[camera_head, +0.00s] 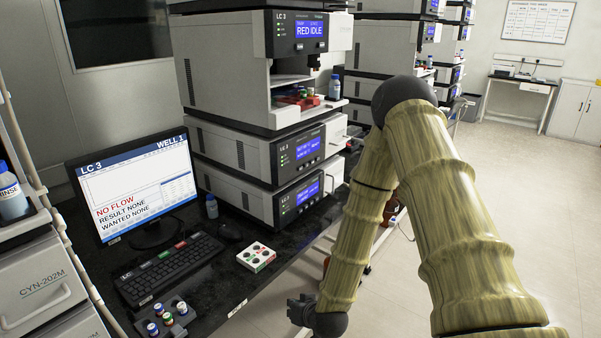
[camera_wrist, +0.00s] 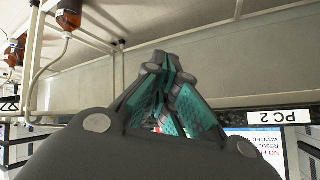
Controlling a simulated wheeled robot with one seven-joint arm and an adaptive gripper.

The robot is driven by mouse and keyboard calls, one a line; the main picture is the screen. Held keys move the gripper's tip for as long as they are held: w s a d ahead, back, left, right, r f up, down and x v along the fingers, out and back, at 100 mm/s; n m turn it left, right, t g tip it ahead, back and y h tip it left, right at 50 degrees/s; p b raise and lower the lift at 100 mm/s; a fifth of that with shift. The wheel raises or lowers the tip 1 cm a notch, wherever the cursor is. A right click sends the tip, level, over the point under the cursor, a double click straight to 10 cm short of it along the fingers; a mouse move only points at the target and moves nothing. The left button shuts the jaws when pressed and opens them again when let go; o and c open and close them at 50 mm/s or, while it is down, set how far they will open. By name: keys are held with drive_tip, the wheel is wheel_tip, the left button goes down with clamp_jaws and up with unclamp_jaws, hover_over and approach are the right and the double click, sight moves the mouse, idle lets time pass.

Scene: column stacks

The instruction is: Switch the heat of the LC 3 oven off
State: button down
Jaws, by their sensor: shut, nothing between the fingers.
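The LC 3 stack stands at centre left in the head view. Its top unit (camera_head: 247,63) is labelled LC 3 and its blue display (camera_head: 310,31) reads RED IDLE. Two lower units (camera_head: 248,147) (camera_head: 270,199) have blue displays too small to read, so I cannot tell which is the oven. The monitor (camera_head: 138,187) shows LC 3, WELL 1 and NO FLOW. My gripper (camera_head: 297,311) hangs low in front of the bench edge, apart from the stack. In the wrist view its teal-padded fingers (camera_wrist: 168,70) are shut and empty.
A keyboard (camera_head: 172,269), a small white box with coloured buttons (camera_head: 256,256) and a vial rack (camera_head: 165,320) lie on the black bench. A PC 2 label (camera_wrist: 278,117) is near my fingers in the wrist view. The floor (camera_head: 500,190) at right is clear.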

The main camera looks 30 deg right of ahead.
sight(300, 169)
drive_tip(key=w+d+r+m+t+h+b, duration=0.1)
drive_tip(key=w+d+r+m+t, duration=0.15)
drive_tip(key=w+d+r, duration=0.45)
drive_tip(key=w+d+r+m+t+h, duration=0.1)
drive_tip(key=w+d+r+t+h, duration=0.25)
drive_tip(key=r, duration=0.55)
drive_tip(key=w+d+r+m+t+h, duration=0.1)
drive_tip(key=d+r+m, duration=0.1)
drive_tip(key=d+r, duration=0.4)
drive_tip(key=w+d+r+m+t+h, duration=0.1)
drive_tip(key=w+d+r+m+h, duration=0.1)
drive_tip(key=d+r, duration=0.4)
wheel_tip(300, 169, up, 2)
drive_tip(key=shift+w+r+b, duration=0.25)
drive_tip(key=shift+b, duration=0.1)
drive_tip(key=shift+w+m, duration=0.1)
drive_tip(key=shift+m, duration=0.15)
drive_tip(key=w+a+b, duration=0.3)
drive_tip(key=w, duration=0.5)
drive_tip(key=shift+w+a, duration=0.15)
drive_tip(key=shift+a, duration=0.05)
drive_tip(key=shift+w+a+b, duration=0.15)
drive_tip(key=shift+w+b, duration=0.1)
drive_tip(key=shift+b, duration=0.1)
